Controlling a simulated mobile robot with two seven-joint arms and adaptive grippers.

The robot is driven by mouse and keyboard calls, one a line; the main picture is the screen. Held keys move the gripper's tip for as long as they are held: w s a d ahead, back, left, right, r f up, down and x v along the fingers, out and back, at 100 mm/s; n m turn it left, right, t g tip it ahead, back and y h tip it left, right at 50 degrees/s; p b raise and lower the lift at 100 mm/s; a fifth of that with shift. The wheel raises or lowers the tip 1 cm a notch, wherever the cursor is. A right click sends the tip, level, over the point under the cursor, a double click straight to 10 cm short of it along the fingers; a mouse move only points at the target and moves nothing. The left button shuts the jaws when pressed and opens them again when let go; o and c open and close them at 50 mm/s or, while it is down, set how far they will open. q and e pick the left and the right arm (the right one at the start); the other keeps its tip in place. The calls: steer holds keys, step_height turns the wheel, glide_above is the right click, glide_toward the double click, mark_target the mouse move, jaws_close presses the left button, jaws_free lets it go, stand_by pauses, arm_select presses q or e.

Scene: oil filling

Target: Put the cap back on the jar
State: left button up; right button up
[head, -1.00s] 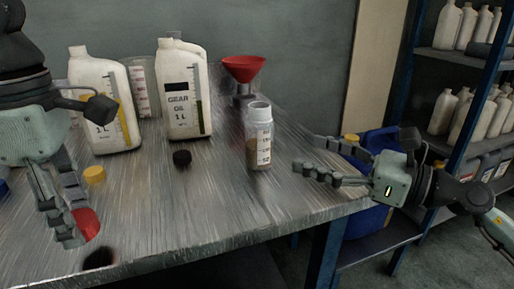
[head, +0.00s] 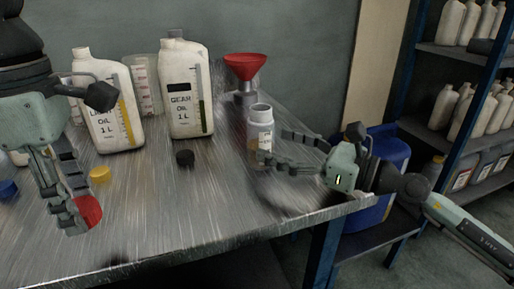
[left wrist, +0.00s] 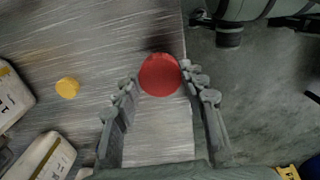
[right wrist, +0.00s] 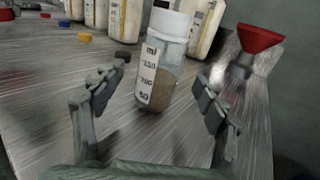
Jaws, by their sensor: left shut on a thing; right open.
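The jar (head: 261,117) stands upright and uncapped on the metal table, with a pale neck, a printed scale and brown contents. It also shows in the right wrist view (right wrist: 160,75). My right gripper (head: 270,147) is open, its fingers on either side of the jar; in its wrist view (right wrist: 165,85) gaps show on both sides. My left gripper (head: 76,214) is shut on a red cap (head: 90,210), above the table's front left part. The left wrist view shows the round red cap (left wrist: 159,75) between the fingertips (left wrist: 160,80).
A yellow cap (head: 100,174), a black cap (head: 185,158) and a blue cap (head: 8,190) lie on the table. The front middle is clear.

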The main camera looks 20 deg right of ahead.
mark_target(274, 141)
arm_select(q)
step_height(274, 141, up, 2)
steer(key=shift+p, duration=0.8)
arm_select(e)
steer(key=x, duration=0.3)
steer(key=shift+w+a+r, duration=0.2)
steer(key=shift+w+r, duration=0.1)
steer(key=shift+w+a+f, duration=0.25)
steer(key=shift+w+a, duration=0.1)
steer(key=shift+w, duration=0.05)
steer(key=c, duration=1.4)
steer(key=shift+o, duration=0.2)
arm_select(q)
steer(key=shift+s+a, duration=0.1)
steer(key=shift+a, duration=0.05)
arm_select(e)
steer(key=shift+d+r, duration=0.1)
steer(key=shift+r, duration=0.05)
